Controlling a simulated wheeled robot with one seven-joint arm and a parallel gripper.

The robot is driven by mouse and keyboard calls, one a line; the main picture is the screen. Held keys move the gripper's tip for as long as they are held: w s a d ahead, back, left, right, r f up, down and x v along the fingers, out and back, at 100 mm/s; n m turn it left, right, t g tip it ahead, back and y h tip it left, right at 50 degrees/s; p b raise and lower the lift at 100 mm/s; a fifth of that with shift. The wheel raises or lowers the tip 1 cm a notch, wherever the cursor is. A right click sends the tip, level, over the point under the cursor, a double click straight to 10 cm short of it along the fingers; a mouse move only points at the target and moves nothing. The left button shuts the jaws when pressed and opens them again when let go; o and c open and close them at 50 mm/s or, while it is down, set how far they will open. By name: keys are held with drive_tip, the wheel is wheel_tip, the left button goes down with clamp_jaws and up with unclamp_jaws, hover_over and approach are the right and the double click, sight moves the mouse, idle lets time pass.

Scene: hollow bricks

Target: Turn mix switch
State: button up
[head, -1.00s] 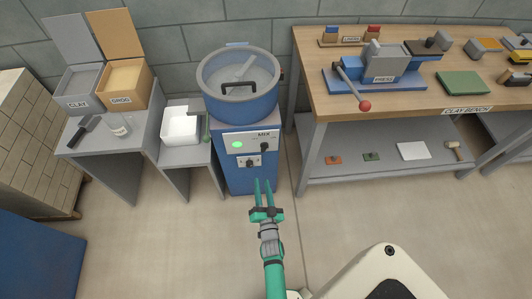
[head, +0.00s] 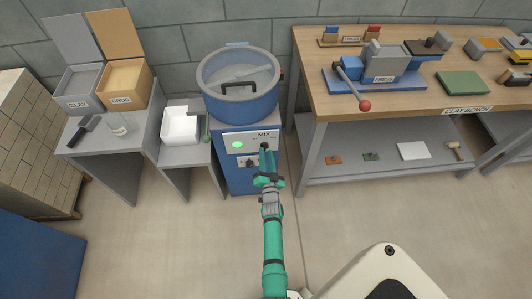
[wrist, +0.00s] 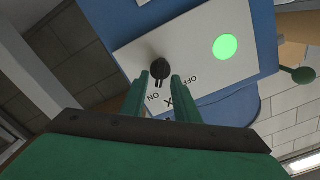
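The mix switch is a dark round knob (wrist: 159,70) on the white panel (wrist: 190,40) of the blue mixer (head: 243,100). ON and OFF labels are printed near it; I cannot tell which one it points to. My gripper (head: 265,149) is at the panel's right part and largely covers this knob in the head view. In the wrist view my gripper (wrist: 160,80) is open, its two green fingertips apart on either side of the knob's near edge. Contact cannot be told. A green light (head: 237,145) glows on the panel.
A white bin (head: 181,125) stands on a low table at left. The clay bench (head: 310,95) with a red-knobbed press lever (head: 364,105) stands at right. The floor in front is clear.

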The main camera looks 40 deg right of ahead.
drive_tip(key=shift+x, duration=0.8)
clamp_jaws()
drive_tip(key=shift+a, duration=0.1)
drive_tip(key=n, duration=1.3)
drive_tip(key=shift+w+a+n, duration=0.2)
drive_tip(key=shift+a+n, duration=0.15)
drive_tip(key=shift+n, duration=0.05)
